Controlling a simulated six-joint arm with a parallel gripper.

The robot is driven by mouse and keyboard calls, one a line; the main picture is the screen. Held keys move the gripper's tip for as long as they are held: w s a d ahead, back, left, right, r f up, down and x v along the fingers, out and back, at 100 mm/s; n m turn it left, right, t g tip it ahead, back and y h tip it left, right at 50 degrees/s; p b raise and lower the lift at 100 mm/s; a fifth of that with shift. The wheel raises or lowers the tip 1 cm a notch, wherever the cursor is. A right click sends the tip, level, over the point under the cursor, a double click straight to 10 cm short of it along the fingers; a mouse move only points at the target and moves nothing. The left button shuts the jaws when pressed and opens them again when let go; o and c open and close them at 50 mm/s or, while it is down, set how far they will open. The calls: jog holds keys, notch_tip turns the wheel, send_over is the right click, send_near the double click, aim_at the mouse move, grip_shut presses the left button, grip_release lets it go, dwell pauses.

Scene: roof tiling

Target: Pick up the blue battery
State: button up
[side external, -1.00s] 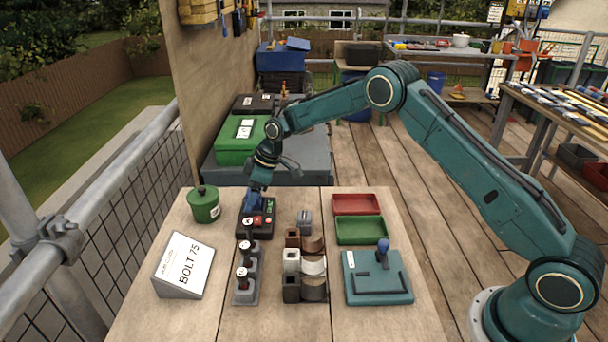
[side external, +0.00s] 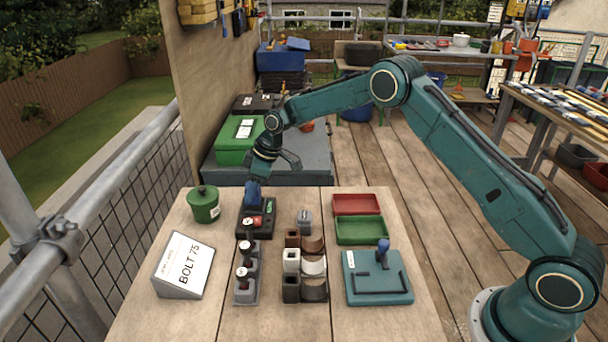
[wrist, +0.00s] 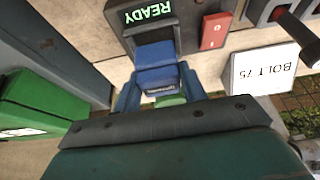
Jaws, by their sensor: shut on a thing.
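The blue battery (wrist: 157,62) is between the blue fingers of my gripper (wrist: 160,92) in the wrist view, and the gripper is shut on it. In the side external view my gripper (side external: 254,186) points down with the battery (side external: 253,197) at its tip, over the rear left of the dark charger (side external: 256,220). The charger (wrist: 137,28) carries a lit green READY display and a red part with a switch. I cannot tell whether the battery's lower end is clear of the charger. The fingers hide part of it.
A green canister (side external: 204,207) stands left of the charger, and a BOLT 75 sign (side external: 184,266) is in front.

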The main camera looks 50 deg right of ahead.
notch_tip(320, 180, up, 18)
dwell(0.5)
jog(key=shift+d, duration=0.1)
dwell(0.5)
jog(key=s+d+f+m+t+h, duration=0.15)
jog(key=s+d+m+h, duration=0.35)
jog(key=s+d+m, duration=1.2)
jog(key=d+f+n, duration=0.1)
jog(key=f, duration=0.4)
jog(key=s+d+f+n, duration=0.1)
jog(key=f, duration=0.5)
jog(key=d+f+n, duration=0.1)
jog(key=d+f, duration=0.1)
jog(key=f, duration=0.3)
jog(key=shift+s+f+n+g, duration=0.2)
jog(key=shift+f+n+g, duration=0.05)
jog(key=shift+n, duration=0.05)
